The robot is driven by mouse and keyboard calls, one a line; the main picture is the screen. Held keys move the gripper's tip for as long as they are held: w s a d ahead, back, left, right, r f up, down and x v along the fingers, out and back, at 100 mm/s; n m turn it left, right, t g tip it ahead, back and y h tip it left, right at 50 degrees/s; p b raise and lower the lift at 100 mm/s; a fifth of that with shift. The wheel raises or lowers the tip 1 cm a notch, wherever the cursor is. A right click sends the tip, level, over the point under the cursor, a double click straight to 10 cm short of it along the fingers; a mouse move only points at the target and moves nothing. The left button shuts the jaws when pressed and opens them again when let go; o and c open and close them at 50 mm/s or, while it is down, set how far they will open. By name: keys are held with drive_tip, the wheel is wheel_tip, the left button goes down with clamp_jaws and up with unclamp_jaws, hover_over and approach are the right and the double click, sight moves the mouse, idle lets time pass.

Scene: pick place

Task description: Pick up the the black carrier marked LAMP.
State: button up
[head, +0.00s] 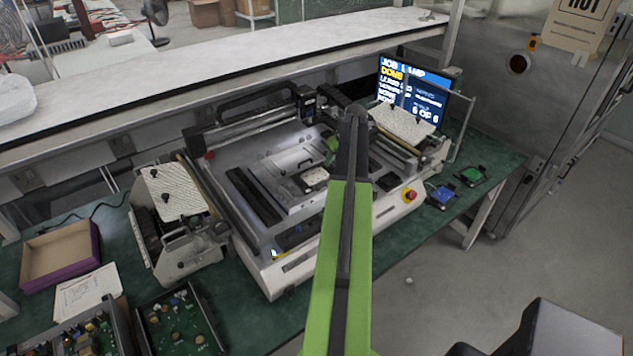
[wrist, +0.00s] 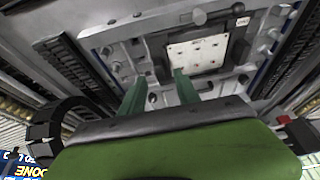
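A white board with small dark holes sits in a dark carrier (wrist: 228,58) inside the machine, ahead of my fingers in the wrist view. The white board (head: 315,177) also shows in the machine's middle in the head view. Two small black carriers lie on the green bench at the right, one with a blue board (head: 440,195), one with a green board (head: 472,175). I cannot read LAMP on any carrier. My gripper (wrist: 158,86) is open, its two green fingers apart with nothing seen between them. In the head view my arm mostly hides it.
The machine's rails and walls (head: 225,215) surround the bed. A red button (head: 409,195) is on its front right. The monitor (head: 412,90) reads JOB LAMP, DONE, 6 OF 6. A purple-sided box (head: 88,275) and circuit-board trays (head: 180,325) stand at left.

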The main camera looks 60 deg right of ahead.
sight(332, 165)
drive_tip(key=b+x, duration=0.2)
drive_tip(key=x, duration=0.1)
drive_tip(key=shift+d+f, duration=0.1)
drive_tip(key=shift+f, duration=0.15)
drive_tip(key=shift+r, duration=0.15)
drive_tip(key=shift+c, duration=0.2)
clamp_jaws()
